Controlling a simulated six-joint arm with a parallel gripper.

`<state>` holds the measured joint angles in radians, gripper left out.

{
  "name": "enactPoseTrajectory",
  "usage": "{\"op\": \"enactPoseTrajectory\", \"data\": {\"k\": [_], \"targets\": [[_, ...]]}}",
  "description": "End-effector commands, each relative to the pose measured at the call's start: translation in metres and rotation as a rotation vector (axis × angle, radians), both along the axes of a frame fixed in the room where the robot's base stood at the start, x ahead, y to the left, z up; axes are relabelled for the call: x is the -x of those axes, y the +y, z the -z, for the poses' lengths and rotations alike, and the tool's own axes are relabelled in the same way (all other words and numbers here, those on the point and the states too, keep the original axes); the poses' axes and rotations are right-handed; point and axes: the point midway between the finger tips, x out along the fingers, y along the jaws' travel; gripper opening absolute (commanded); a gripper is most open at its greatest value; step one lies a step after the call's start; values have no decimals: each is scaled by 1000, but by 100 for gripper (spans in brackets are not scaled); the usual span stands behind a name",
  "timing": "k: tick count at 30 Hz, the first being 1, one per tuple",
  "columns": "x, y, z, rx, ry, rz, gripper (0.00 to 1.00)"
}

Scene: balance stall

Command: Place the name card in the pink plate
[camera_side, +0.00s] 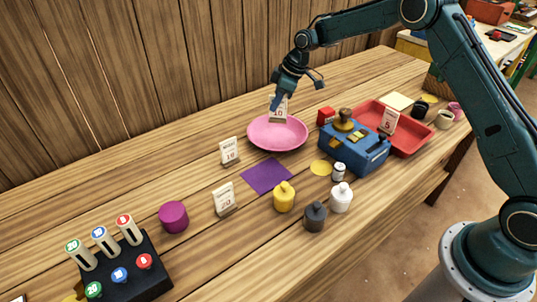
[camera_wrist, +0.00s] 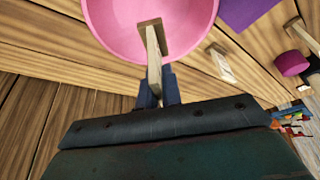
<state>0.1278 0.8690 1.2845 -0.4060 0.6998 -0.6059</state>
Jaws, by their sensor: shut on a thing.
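The pink plate (camera_side: 265,138) lies on the wooden table below my gripper (camera_side: 282,97). My gripper is shut on a white name card (camera_side: 278,115) with a dark number. The card is upright over the plate in the side view; I cannot tell whether its base touches the plate. In the wrist view the card (camera_wrist: 154,62) shows edge-on between the fingers (camera_wrist: 157,92), its wooden foot over the pink plate (camera_wrist: 110,25). Two similar cards stand outside the plate, one by its left (camera_side: 229,151) and one nearer the front (camera_side: 224,198).
A blue box-shaped device (camera_side: 355,155) stands right of the plate, beside a red tray (camera_side: 410,138) with another card (camera_side: 388,121). A purple mat (camera_side: 266,176), several bottles (camera_side: 284,197) and a purple cylinder (camera_side: 173,217) are in front. A wooden wall (camera_side: 130,80) stands behind.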

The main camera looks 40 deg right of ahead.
Motion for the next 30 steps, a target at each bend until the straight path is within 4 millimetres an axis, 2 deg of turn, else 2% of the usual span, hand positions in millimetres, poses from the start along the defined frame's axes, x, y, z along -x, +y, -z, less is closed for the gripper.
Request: {"op": "enactPoseTrajectory", "data": {"k": [18,30], "targets": [[0,0,50,0,2,1,0],[0,0,59,1,-1,0,0]]}}
